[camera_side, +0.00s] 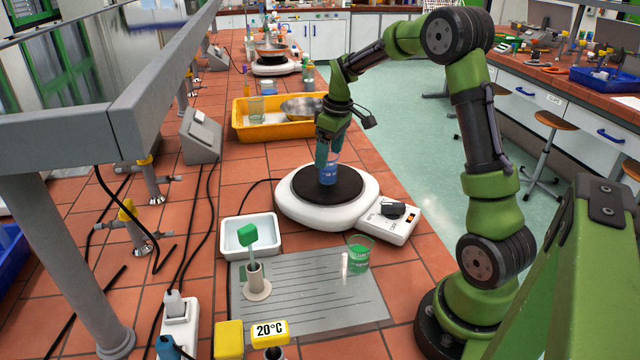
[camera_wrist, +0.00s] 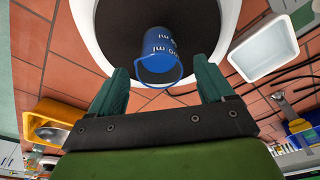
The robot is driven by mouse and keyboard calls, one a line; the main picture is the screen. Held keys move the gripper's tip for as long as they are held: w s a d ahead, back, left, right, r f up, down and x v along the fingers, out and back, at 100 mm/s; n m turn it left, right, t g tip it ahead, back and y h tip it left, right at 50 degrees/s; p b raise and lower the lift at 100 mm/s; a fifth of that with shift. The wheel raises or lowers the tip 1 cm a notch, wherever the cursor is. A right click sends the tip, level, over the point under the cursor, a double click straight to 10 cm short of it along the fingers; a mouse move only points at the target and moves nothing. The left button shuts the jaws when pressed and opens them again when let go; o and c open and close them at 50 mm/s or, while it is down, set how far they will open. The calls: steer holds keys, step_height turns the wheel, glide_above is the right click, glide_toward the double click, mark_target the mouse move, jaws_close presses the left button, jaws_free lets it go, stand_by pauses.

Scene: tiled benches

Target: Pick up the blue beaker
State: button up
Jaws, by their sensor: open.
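The blue beaker (camera_side: 328,175) stands on the dark round plate (camera_side: 345,193) of a white hotplate in the side view. My gripper (camera_side: 328,150) is right at the beaker from above, and its fingers partly cover it. In the wrist view the blue beaker (camera_wrist: 161,58) shows its open mouth and white markings. It lies ahead of and between the two green fingers of my gripper (camera_wrist: 166,80), which are spread apart with gaps on both sides. I cannot tell how deep the fingers reach around it.
A green beaker (camera_side: 359,254) stands on a grey mat (camera_side: 310,305) in front of the hotplate. A white tray (camera_side: 250,236) is left of it, beside a holder with a green-topped item (camera_side: 247,236). A yellow tray (camera_side: 262,131) with glassware and a metal bowl is behind.

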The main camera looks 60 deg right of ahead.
steer(key=f, duration=0.4)
steer(key=shift+w+f, duration=0.35)
steer(key=c, duration=1.1)
steer(key=shift+r, duration=0.15)
